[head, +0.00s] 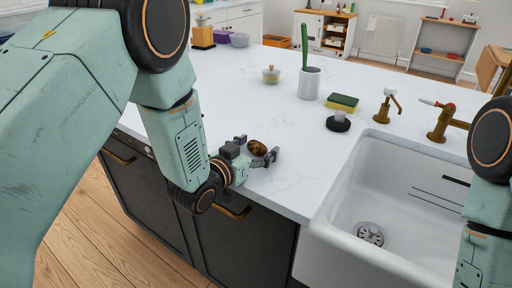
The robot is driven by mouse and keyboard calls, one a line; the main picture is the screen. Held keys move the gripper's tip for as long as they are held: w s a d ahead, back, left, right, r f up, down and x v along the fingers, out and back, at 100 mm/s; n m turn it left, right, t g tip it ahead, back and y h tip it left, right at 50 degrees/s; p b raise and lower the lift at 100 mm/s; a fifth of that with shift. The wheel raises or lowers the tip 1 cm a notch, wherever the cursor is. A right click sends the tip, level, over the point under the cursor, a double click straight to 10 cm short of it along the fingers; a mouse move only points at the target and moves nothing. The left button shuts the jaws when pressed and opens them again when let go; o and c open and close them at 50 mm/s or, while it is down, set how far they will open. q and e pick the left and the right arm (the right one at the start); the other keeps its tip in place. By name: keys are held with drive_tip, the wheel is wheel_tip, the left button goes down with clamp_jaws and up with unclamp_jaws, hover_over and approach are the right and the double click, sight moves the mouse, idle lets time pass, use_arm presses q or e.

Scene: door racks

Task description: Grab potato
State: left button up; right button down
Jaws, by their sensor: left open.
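The potato (257,148) is a small brown lump on the white countertop near its front edge. My left gripper (259,151) is open, low over the counter edge, with its fingers on either side of the potato. One finger is at the potato's left and the other at its right. I cannot tell whether either finger touches it. My right arm shows only in part at the right edge, and its gripper is out of view.
A white sink (345,200) with a brass faucet (440,122) is at the right. A white cup (310,83), a sponge (342,102), a round brush (338,122) and a small lidded jar (271,75) stand farther back. The counter between the potato and the jar is clear.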

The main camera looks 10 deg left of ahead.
use_arm(q)
drive_tip(key=shift+w+d+f, duration=0.15)
drive_tip(key=shift+w+d, duration=0.05)
drive_tip(key=shift+w, duration=0.05)
drive_tip(key=shift+c, duration=1.3)
drive_tip(key=shift+a, duration=0.2)
drive_tip(key=c, duration=0.3)
drive_tip(key=shift+s, duration=0.2)
drive_tip(key=c, duration=0.3)
drive_tip(key=shift+w+d, duration=0.1)
drive_tip(key=shift+w, duration=0.1)
drive_tip(key=shift+c, duration=1.3)
drive_tip(key=shift+s, duration=0.1)
